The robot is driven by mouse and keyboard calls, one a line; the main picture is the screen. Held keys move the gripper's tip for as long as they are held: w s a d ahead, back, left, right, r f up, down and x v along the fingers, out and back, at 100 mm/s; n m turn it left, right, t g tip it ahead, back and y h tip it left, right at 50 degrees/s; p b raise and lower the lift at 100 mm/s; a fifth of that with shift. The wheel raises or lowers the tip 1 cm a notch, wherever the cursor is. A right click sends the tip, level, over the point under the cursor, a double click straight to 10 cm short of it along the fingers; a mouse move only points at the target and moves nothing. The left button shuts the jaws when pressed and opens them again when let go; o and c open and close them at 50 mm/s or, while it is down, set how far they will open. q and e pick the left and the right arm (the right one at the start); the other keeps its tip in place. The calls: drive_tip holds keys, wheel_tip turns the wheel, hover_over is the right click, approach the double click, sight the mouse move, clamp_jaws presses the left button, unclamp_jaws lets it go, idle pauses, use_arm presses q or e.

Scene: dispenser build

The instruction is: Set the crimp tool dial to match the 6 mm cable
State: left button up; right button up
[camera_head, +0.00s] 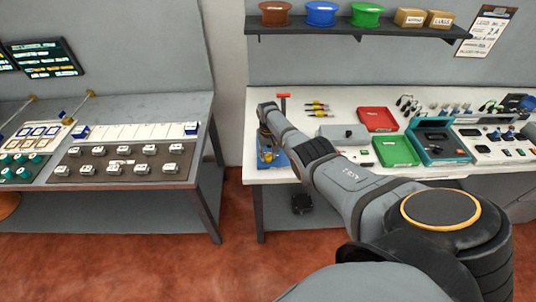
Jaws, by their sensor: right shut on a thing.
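The crimp tool (280,160) stands at the left end of the white bench, with a blue base and a red T-shaped handle (283,96) that rises behind my arm. My right gripper (266,150) points down at it and is shut on a part of it, seemingly its dial. The dial face and its setting are hidden by the gripper and too small to read. I cannot pick out the 6 mm cable. My left gripper is out of view.
The white bench also holds a grey box (343,134), a red tray (377,119), a green tray (396,150) and a teal device (437,141). A shelf (350,27) with coloured spools hangs above. A grey table (150,105) stands left across a gap.

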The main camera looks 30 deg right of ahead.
sight(268, 154)
drive_tip(key=shift+r, duration=0.1)
idle(0.4)
drive_tip(key=o, duration=1.1)
drive_tip(key=shift+o, duration=0.2)
wheel_tip(268, 154, up, 12)
